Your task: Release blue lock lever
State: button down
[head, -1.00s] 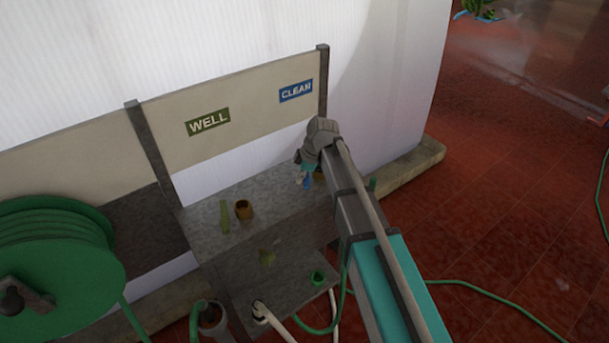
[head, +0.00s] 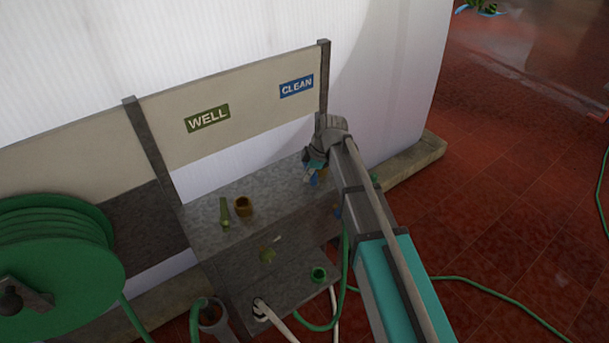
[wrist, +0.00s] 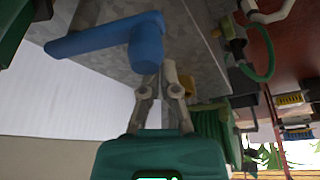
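The blue lock lever (wrist: 100,38) fills the upper left of the wrist view. Its rounded end (wrist: 146,48) hangs down and its bar runs to the left. My gripper (wrist: 161,75) has its two fingers close together just beneath and beside that end. Nothing shows held between the fingers, and I cannot tell whether they touch the lever. In the head view a small patch of the blue lever (head: 313,179) shows by my gripper (head: 316,163), mostly hidden by my wrist and arm. It sits at the right end of the grey bench, under the CLEAN sign (head: 296,86).
A green fitting (head: 225,212) and a brass fitting (head: 244,207) stand on the grey bench (head: 195,218), left of my gripper. The WELL sign (head: 207,118) is behind. A green hose reel (head: 55,255) stands left. Hoses hang below the bench. Floor at right is fairly open.

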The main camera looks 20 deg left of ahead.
jog(key=shift+d, duration=0.15)
jog(key=shift+s+a, duration=0.25)
jog(key=shift+a, duration=0.25)
notch_tip(320, 180, up, 10)
jog(key=p, duration=0.9)
jog(key=shift+f, duration=0.25)
jog(key=shift+d, duration=0.1)
dwell(0.3)
jog(key=s+d+f+m+h, duration=0.1)
jog(key=s+d+m, duration=0.3)
jog(key=d+m, duration=0.7)
jog(key=s+d+f+m+t+h, duration=0.1)
jog(key=s+d+m, duration=0.4)
jog(key=d, duration=2.4)
jog(key=m+h, duration=0.1)
jog(key=m, duration=0.5)
jog(key=shift+s+m+h, duration=0.2)
jog(key=shift+m+h, duration=0.1)
